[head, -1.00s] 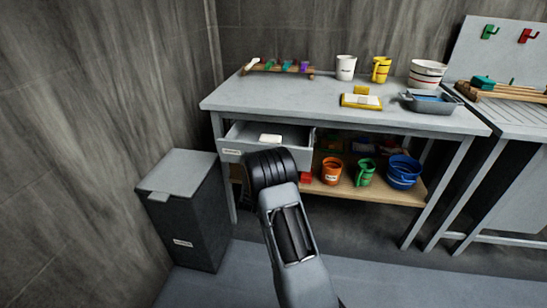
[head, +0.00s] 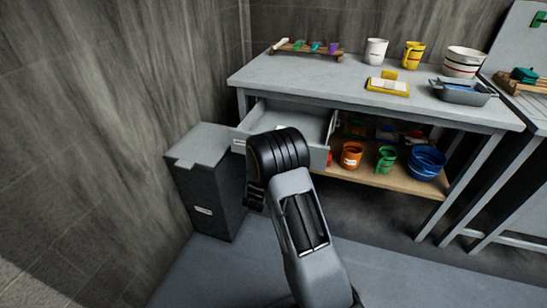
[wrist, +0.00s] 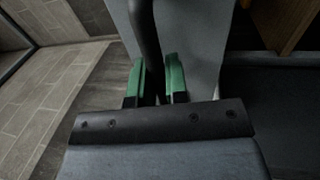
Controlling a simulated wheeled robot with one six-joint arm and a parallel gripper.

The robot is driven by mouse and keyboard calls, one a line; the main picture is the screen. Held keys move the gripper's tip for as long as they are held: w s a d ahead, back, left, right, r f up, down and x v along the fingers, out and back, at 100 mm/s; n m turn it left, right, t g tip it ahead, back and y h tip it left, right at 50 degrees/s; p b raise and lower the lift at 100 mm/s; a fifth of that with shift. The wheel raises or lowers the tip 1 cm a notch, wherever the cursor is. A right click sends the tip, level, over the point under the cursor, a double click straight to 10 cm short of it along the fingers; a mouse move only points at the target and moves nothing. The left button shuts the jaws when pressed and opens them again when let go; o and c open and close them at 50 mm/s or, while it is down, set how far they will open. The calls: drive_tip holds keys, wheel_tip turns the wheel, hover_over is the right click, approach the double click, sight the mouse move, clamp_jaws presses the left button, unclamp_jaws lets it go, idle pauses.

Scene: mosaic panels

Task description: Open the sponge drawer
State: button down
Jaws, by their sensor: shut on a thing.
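The grey drawer (head: 304,120) under the left end of the workbench stands pulled out, with its inside in view. My arm covers much of its front and part of its inside. A small piece of something white (head: 281,127) shows inside, mostly hidden. In the wrist view my gripper (wrist: 159,84) has its green-padded fingers on either side of a dark bar-like handle (wrist: 147,35) and is shut on it. A grey panel, which looks like the drawer front (wrist: 190,35), lies behind the bar. In the head view the fingertips are hidden by my arm.
A dark grey bin (head: 207,185) stands left of the drawer, close to my gripper. The workbench top (head: 320,80) holds cups, a bowl and a tray. Orange, green and blue containers stand on the wooden lower shelf (head: 400,180). The floor in front is clear.

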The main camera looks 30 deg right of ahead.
drive_tip(key=c, duration=1.1)
unclamp_jaws()
drive_tip(key=shift+c, duration=0.2)
drive_tip(key=v, duration=1.4)
drive_tip(key=shift+p, duration=0.4)
drive_tip(key=shift+w, duration=0.1)
